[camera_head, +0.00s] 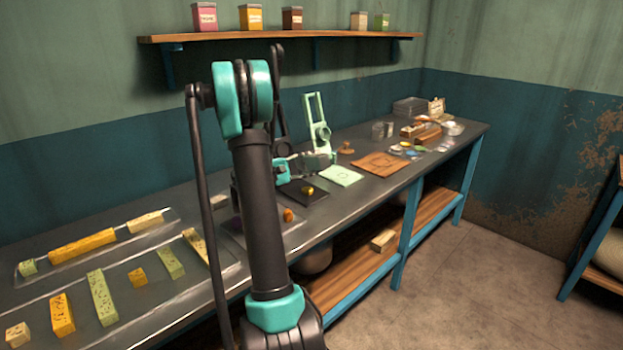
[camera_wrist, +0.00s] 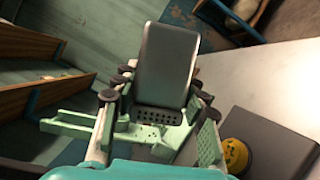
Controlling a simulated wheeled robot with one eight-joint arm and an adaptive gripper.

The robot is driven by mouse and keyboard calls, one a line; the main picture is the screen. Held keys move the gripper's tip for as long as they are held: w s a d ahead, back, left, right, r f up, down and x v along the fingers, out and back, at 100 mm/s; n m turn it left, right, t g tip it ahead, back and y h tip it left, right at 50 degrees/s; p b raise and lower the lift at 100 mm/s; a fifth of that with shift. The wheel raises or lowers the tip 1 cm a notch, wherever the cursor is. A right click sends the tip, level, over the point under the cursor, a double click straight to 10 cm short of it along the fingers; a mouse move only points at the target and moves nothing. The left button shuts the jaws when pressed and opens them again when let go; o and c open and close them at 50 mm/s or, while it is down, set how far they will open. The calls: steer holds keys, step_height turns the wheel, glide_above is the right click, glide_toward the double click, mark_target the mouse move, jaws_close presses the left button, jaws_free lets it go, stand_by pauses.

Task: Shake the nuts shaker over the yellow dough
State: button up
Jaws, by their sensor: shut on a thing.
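The yellow dough (camera_head: 308,190) is a small round lump on a dark square board (camera_head: 291,198) on the workbench. It also shows at the lower right of the wrist view (camera_wrist: 235,153). My gripper (camera_wrist: 158,105) is shut on a grey metal shaker (camera_wrist: 166,62) with rows of dark holes at its near end. The dough lies to the right of the held shaker in the wrist view. In the head view my gripper (camera_head: 312,163) is small, close to the board, and partly hidden; I cannot make out the shaker there.
A pale green press (camera_head: 318,128) stands behind the board. A light green mat (camera_head: 340,175) and brown board (camera_head: 380,164) lie to the right. Several dough bars lie at left, around a clear tray (camera_head: 90,262). A shelf (camera_head: 290,37) holds several labelled containers.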

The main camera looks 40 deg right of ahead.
mark_target(319, 155)
step_height(319, 155, up, 2)
steer(key=shift+s+r+m, duration=0.1)
steer(key=shift+r+m, duration=0.15)
steer(key=shift+m, duration=0.25)
steer(key=m, duration=0.1)
steer(key=r+m+g+y, duration=0.1)
steer(key=m, duration=0.1)
steer(key=s+r+m, duration=0.1)
steer(key=m, duration=0.1)
steer(key=shift+g+y, duration=0.3)
steer(key=r+m, duration=0.1)
steer(key=m, duration=0.1)
steer(key=s+r+m+y, duration=0.1)
steer(key=m, duration=0.2)
steer(key=shift+s+d+r+m, duration=0.1)
steer(key=shift+s+r+m, duration=0.1)
steer(key=shift+m, duration=0.1)
steer(key=r+m+y, duration=0.1)
steer(key=m, duration=0.2)
steer(key=s+r+m+y, duration=0.1)
steer(key=r+m, duration=0.1)
steer(key=m, duration=0.1)
steer(key=shift+s+d, duration=0.1)
steer(key=shift+s, duration=0.05)
steer(key=r+m+t, duration=0.1)
steer(key=m, duration=0.1)
steer(key=s+r+m+t+y, duration=0.1)
steer(key=m, duration=0.2)
steer(key=shift+s+r, duration=0.15)
steer(key=shift+r, duration=0.1)
